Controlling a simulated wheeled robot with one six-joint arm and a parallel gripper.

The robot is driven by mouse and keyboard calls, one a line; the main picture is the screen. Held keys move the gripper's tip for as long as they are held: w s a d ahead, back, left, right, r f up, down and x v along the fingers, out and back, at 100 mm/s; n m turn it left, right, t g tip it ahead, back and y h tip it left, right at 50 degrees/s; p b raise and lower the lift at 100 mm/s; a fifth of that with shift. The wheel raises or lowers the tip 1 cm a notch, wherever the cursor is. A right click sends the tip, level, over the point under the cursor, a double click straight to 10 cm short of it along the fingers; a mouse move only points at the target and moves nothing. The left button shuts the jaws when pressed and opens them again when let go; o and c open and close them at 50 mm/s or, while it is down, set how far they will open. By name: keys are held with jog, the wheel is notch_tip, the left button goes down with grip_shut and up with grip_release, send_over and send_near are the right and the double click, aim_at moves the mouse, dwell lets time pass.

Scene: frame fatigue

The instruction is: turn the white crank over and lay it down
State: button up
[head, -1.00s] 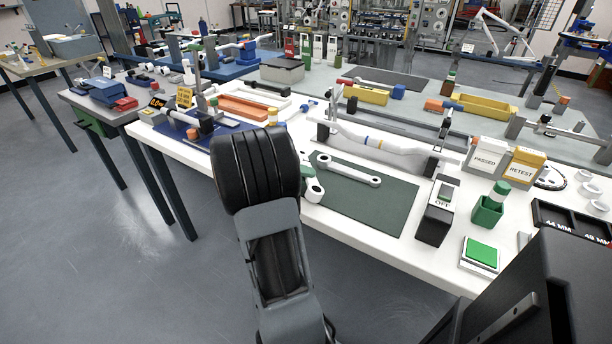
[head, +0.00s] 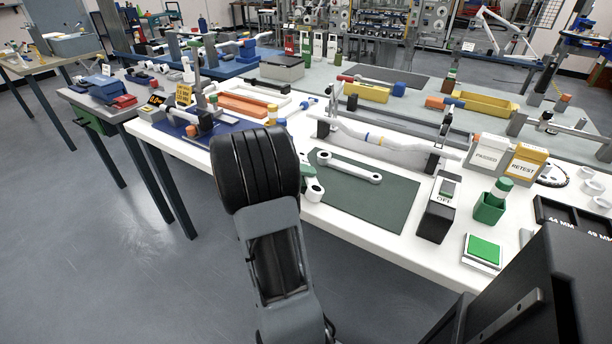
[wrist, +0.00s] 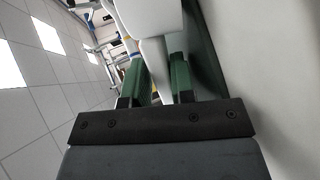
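A white crank (head: 349,168) with a round eye at each end lies flat on the dark green mat (head: 375,205). My gripper (head: 308,178) is mostly hidden behind my own black and grey arm in the head view. Only a bit of green finger shows there, with a white ring-shaped end (head: 314,191) of a second white part beside it, at the mat's left edge. In the wrist view my two green fingers (wrist: 157,80) stand on either side of a white bar (wrist: 156,60) and appear closed on it. A wider white piece of it fills the top of that view.
A white frame tube in a fixture (head: 385,145) stands behind the mat. The mat's front right part is bare.

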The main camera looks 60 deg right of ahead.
jog(key=o, duration=0.4)
jog(key=shift+a+f, duration=0.1)
jog(key=p+v, duration=0.1)
jog(key=v, duration=1.3)
jog(key=shift+p, duration=0.3)
